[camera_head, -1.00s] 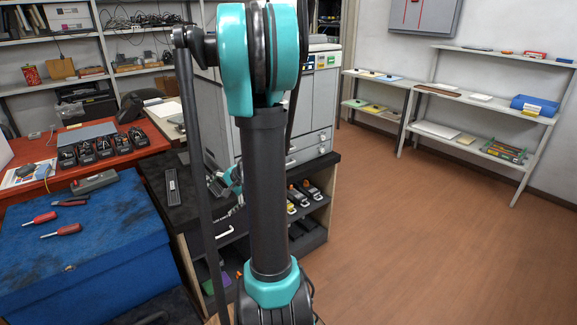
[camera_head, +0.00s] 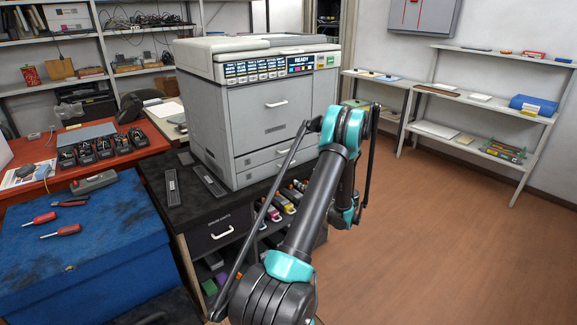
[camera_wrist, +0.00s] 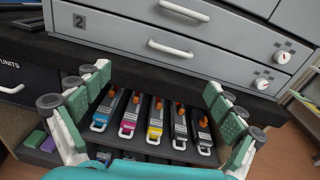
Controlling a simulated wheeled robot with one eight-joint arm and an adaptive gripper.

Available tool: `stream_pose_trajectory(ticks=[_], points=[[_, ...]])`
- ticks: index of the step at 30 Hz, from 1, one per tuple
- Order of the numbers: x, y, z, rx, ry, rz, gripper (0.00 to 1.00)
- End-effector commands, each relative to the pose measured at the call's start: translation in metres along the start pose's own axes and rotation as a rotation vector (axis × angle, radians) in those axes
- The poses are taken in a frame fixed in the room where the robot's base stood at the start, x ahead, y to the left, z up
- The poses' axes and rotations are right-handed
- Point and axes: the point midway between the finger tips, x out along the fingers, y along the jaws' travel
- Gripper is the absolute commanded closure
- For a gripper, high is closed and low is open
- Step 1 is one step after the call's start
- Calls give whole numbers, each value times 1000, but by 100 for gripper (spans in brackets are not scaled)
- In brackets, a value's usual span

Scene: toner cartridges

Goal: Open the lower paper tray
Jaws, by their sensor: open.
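The grey printer (camera_head: 250,110) stands on a black bench, with two paper drawers low on its front. In the wrist view, the lower paper tray (camera_wrist: 120,38), marked 2, is shut flush and has a white bar handle (camera_wrist: 170,48) and a dial (camera_wrist: 262,84) at its right. The upper tray's handle (camera_wrist: 184,11) is above it. My gripper (camera_wrist: 158,82) is open and empty, its green-padded fingers spread wide below and in front of the lower handle, apart from it. In the head view my arm covers part of the drawers, and the gripper cannot be made out.
Several colored toner cartridges (camera_wrist: 155,122) sit on the shelf under the bench top, between my fingers in the wrist view. A black drawer (camera_head: 220,228) is at the bench's left. Two dark strips lie on the bench top. The floor (camera_head: 440,240) to the right is clear.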

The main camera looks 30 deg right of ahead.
Motion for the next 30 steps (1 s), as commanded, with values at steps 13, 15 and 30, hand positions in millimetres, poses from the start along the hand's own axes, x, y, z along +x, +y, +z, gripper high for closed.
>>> stream_pose_trajectory(ticks=[13,15,30], points=[[14,-20,-10,74,-48,-34,5],[27,-21,-10,74,-47,-35,5],[124,-25,-6,72,-47,-35,5]])
